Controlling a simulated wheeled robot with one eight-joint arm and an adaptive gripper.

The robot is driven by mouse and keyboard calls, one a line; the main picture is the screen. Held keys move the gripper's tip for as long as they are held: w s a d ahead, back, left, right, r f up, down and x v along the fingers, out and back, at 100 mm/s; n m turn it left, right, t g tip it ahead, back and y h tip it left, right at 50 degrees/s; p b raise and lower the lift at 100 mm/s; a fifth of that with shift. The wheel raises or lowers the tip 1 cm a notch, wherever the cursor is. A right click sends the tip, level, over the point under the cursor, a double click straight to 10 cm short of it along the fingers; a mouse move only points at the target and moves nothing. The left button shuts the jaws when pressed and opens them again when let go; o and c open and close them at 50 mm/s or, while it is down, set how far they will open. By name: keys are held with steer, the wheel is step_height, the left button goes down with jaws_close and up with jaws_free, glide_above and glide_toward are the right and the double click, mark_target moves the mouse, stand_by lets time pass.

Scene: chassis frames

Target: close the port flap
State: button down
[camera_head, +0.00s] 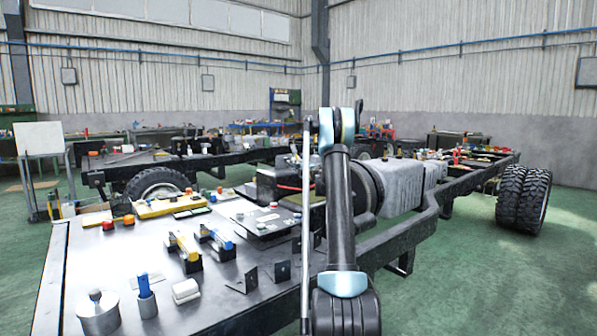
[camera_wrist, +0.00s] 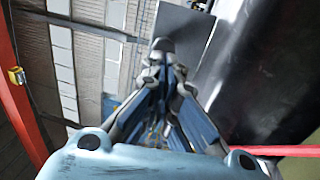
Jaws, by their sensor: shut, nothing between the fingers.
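My gripper (camera_wrist: 163,47) shows in the wrist view with its fingers brought together and nothing between them. A flat dark grey panel (camera_wrist: 184,24) lies just beyond the fingertips at the top of the wrist view. It may be the port flap, but I cannot tell for certain, nor whether the fingertips touch it. A larger glossy black surface (camera_wrist: 262,75) fills the right side of that view. In the head view my raised arm stands in the middle and hides what is behind it; I cannot make out the flap or the fingers there.
A metal work table (camera_head: 150,265) with tools, a cylinder and small brackets stands at the front left. A black chassis frame (camera_head: 425,222) runs back right past a grey tank (camera_head: 402,187) to double tyres (camera_head: 523,198). Green floor is free at the right. Red bars edge the wrist view.

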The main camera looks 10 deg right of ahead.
mark_target(285, 163)
steer(key=shift+x, duration=1.5)
steer(key=shift+d, duration=0.1)
